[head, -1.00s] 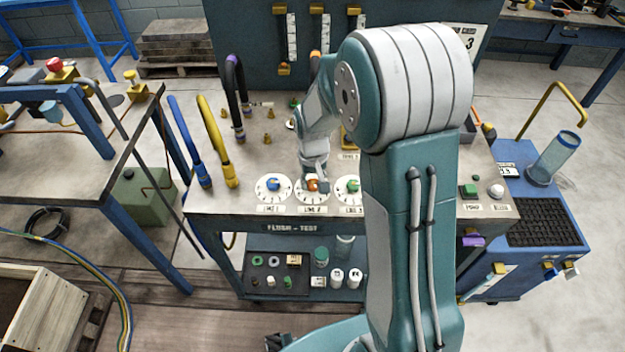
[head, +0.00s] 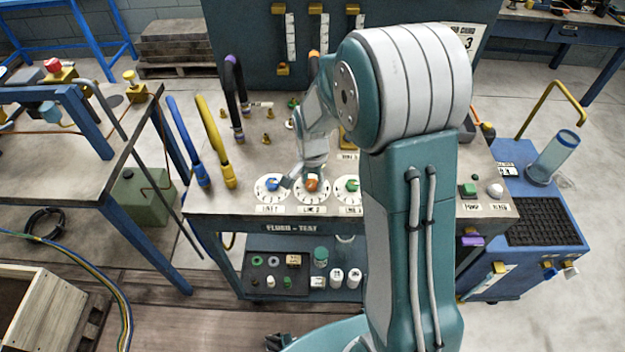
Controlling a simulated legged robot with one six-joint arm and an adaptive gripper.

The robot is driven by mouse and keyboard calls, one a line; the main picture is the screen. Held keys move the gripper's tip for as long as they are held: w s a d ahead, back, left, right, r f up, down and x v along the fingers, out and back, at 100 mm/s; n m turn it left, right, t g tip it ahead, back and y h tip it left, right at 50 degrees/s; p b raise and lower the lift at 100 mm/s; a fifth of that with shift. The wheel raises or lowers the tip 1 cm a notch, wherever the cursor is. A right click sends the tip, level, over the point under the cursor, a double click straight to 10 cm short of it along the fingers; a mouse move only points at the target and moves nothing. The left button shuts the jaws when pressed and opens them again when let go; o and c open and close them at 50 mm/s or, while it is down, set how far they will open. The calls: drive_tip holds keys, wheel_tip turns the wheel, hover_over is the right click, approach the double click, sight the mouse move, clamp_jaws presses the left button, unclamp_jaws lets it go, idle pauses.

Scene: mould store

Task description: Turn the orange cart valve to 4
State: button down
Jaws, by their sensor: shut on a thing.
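The orange valve (head: 312,185) is the middle of three knobs on white dials along the front of the cart top (head: 235,208). My gripper (head: 308,177) reaches down onto it from above and is shut on it.
The blue valve stands close on the left and a green valve (head: 353,185) close on the right. Yellow (head: 215,140) and blue (head: 187,140) hoses rise at the cart's left. A green button (head: 468,189) and a white knob (head: 495,190) are at the right.

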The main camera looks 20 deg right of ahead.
sight(310, 182)
drive_tip(key=shift+s+a+f+m, duration=0.1)
drive_tip(key=shift+s+f+m, duration=0.05)
drive_tip(key=shift+m, duration=0.45)
drive_tip(key=shift+c, duration=1.3)
unclamp_jaws()
drive_tip(key=shift+a, duration=0.1)
wheel_tip(310, 182, up, 12)
drive_tip(key=shift+w, duration=0.2)
